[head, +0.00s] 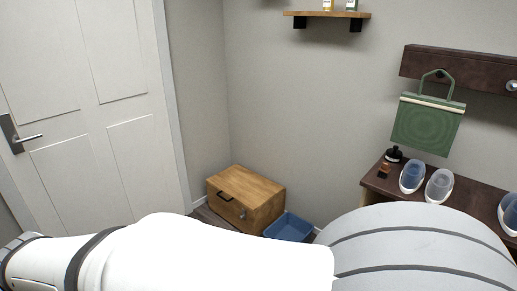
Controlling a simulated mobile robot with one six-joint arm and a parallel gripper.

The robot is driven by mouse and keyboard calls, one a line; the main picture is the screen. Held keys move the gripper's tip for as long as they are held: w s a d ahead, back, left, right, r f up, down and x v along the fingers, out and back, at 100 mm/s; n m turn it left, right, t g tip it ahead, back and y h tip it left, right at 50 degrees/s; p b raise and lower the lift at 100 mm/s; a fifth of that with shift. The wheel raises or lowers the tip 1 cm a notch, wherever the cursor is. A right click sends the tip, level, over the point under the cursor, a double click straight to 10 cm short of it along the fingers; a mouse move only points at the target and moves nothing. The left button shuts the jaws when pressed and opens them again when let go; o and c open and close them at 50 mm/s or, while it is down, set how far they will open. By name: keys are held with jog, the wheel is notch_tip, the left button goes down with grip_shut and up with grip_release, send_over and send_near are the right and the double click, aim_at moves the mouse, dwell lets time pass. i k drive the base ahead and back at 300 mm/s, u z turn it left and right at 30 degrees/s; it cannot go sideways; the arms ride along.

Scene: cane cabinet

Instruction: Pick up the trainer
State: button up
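Several white shoe-like items with bluish or grey openings, which look like trainers, stand on the dark cabinet top (375,182) at the right. A blue-lined trainer (412,177) and a grey-lined trainer (439,186) stand side by side. Another trainer (510,211) is cut off by the right edge. My white arm crosses the bottom of the head view and hides the cabinet's front and much of the floor. My gripper is not in view.
A small dark object (393,155) and a brown item (384,171) are by the cabinet's left end. A green bag (428,124) hangs above from a dark wall rack (458,68). A wooden box (246,196) and blue bin (288,227) stand on the floor. A shelf (327,14) and white door (85,90) are behind.

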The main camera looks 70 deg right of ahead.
aim_at(441, 185)
jog(key=z, duration=4.15)
jog(key=i, duration=1.5)
